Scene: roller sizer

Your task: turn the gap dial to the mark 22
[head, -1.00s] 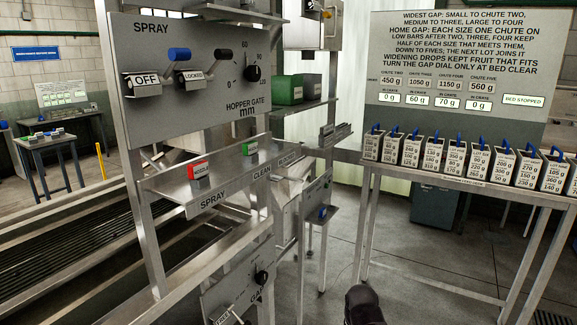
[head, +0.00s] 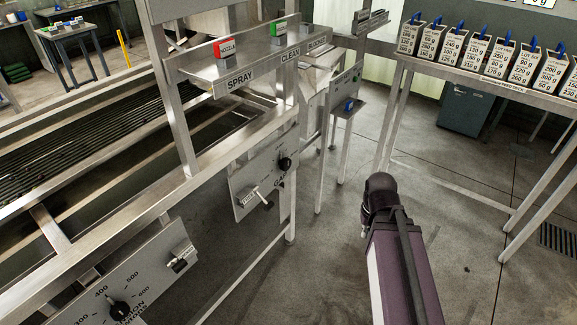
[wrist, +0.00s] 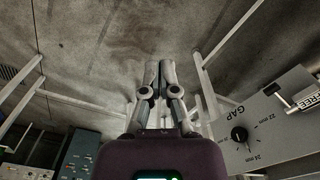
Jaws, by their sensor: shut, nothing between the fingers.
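The gap dial is a black round knob (wrist: 240,134) on a grey panel at the right of the wrist view. The panel is lettered GAP, with marks 22 mm and 24 mm legible beside the knob. I cannot tell which mark the knob points to. A lever (wrist: 302,101) tagged FREE sits on the same panel. In the head view, a small panel (head: 246,178) low on the steel frame bears a dark knob (head: 285,162) and a lever, probably the same dial. My gripper (wrist: 157,64) is shut and empty, over the floor, left of the dial and apart from it.
A speed-type dial (head: 119,310) on another panel is at the lower left. A shelf (head: 200,68) holds a red and a green block. A table (head: 470,82) with several labelled weights stands right. Open floor (head: 330,270) lies between frame and table.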

